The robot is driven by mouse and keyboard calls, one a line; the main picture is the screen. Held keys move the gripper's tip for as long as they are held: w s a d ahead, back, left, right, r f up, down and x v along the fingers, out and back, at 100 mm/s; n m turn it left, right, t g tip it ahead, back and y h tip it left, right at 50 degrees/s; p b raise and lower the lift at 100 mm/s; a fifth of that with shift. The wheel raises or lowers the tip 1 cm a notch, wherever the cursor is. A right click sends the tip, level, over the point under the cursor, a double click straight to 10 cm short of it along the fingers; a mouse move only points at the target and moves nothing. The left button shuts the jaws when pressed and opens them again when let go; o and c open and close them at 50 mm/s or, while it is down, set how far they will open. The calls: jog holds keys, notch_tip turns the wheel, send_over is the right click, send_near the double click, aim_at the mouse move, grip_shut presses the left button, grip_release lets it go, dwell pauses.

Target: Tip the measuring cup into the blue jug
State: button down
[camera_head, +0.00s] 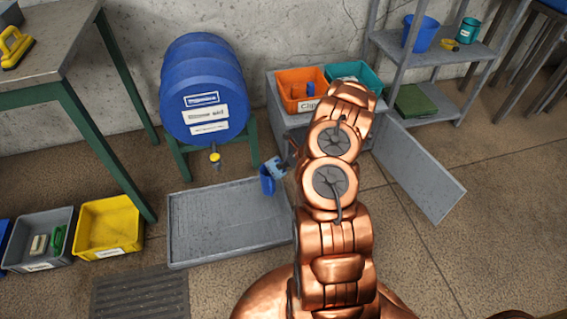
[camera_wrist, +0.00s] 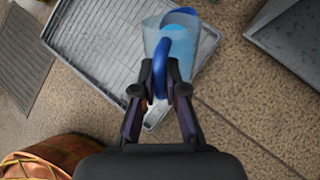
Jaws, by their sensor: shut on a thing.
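My gripper (camera_wrist: 160,90) is shut on the blue handle of the measuring cup (camera_wrist: 152,38), a clear cup that looks light blue inside. In the head view the cup (camera_head: 277,166) hangs at the tip of my arm, above the right side of the grey tray. A dark blue upright shape, which looks like the blue jug (camera_head: 267,183), shows just below and left of the cup. The two overlap in that view, so I cannot tell whether they touch. In the wrist view, blue shows at the cup's far rim. My gripper (camera_head: 290,158) is partly hidden by my arm.
The grey tray (camera_head: 215,245) lies on the floor before a blue drum (camera_head: 205,90) with a tap. An orange bin (camera_head: 290,82) and a teal bin stand on a low cabinet with its door (camera_head: 420,170) open. A shelf at right holds a blue bucket (camera_head: 421,34).

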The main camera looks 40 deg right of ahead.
jog(key=shift+w+r+g+p, duration=0.3)
jog(key=shift+p, duration=1.6)
jog(key=shift+p, duration=1)
jog(key=shift+w+g+p, duration=0.15)
jog(key=shift+g+p, duration=0.25)
jog(key=shift+p, duration=0.15)
jog(key=shift+f, duration=0.2)
jog(key=shift+w+r+g+p, duration=0.15)
jog(key=shift+g+p, duration=0.25)
jog(key=shift+p, duration=1)
dwell(0.4)
jog(key=shift+w+p, duration=0.15)
jog(key=shift+p, duration=0.55)
dwell(1.8)
